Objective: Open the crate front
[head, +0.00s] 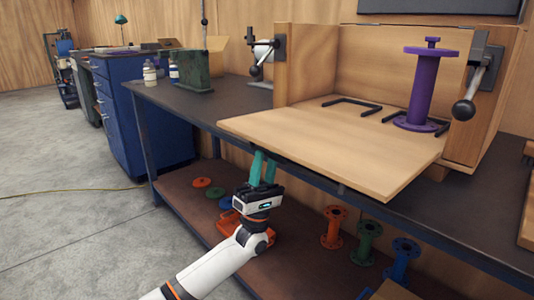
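The wooden crate (312,65) stands on the dark workbench. Its front panel (340,145) is folded down and lies about flat, jutting out past the bench's front edge. Inside stands a purple flanged pipe (422,88), upright among black brackets. A lever clamp with a ball end (466,108) sits on the right side wall, and another (256,68) on the left one. My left gripper (263,163) points up just below the panel's front edge. Its two teal fingers are apart with nothing seen between them; the panel edge partly hides the tips. My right gripper is not seen.
Below, the lower shelf (195,220) holds orange, green and blue flanged pipes (367,240) and several coloured discs. A green block (196,72) and small bottles (150,72) stand on the bench at left. A blue drawer cabinet (150,120) is beyond.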

